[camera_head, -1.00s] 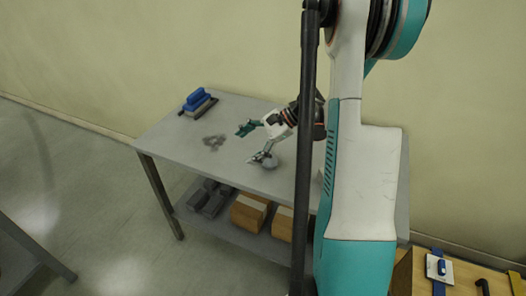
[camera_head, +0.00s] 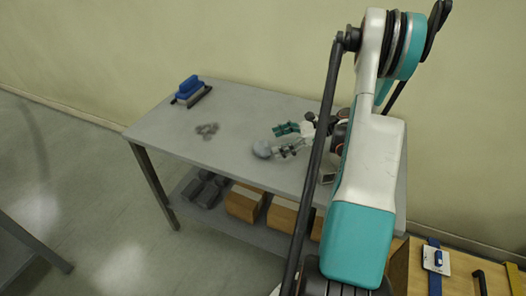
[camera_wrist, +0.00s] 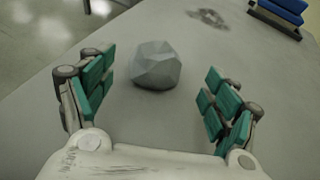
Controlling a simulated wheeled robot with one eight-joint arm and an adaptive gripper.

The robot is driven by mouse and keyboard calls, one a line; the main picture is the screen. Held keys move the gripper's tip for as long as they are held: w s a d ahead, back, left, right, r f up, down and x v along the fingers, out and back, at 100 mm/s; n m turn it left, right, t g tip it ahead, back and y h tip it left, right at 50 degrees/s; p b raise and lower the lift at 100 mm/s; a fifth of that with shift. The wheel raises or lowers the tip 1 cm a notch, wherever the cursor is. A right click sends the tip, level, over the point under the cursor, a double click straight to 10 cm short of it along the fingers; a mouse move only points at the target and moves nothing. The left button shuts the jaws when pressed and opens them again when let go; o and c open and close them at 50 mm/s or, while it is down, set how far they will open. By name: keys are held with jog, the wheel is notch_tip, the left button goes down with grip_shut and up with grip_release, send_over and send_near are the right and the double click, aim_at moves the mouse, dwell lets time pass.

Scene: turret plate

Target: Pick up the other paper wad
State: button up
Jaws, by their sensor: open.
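A grey, faceted paper wad (camera_head: 262,149) lies on the grey table (camera_head: 240,105). In the wrist view the wad (camera_wrist: 155,65) sits ahead of my gripper (camera_wrist: 158,82), between the lines of its two fingers and nearer the left one. My gripper (camera_head: 284,141) is open and empty, with green-padded fingers spread apart. In the head view it is just right of the wad, low over the table. One fingertip is close to the wad; I cannot tell whether it touches.
A dark grey cluster (camera_head: 207,130) lies flat on the table, left of the wad. A blue-topped item (camera_head: 189,90) stands at the far left corner. Cardboard boxes (camera_head: 244,202) and dark grey items are on the lower shelf. The table's middle is mostly clear.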

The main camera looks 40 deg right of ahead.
aim_at(263, 146)
jog(key=shift+b+x, duration=1.4)
jog(key=shift+x, duration=1.75)
jog(key=shift+s+f, duration=0.1)
jog(key=c, duration=0.7)
jog(key=shift+c, duration=0.3)
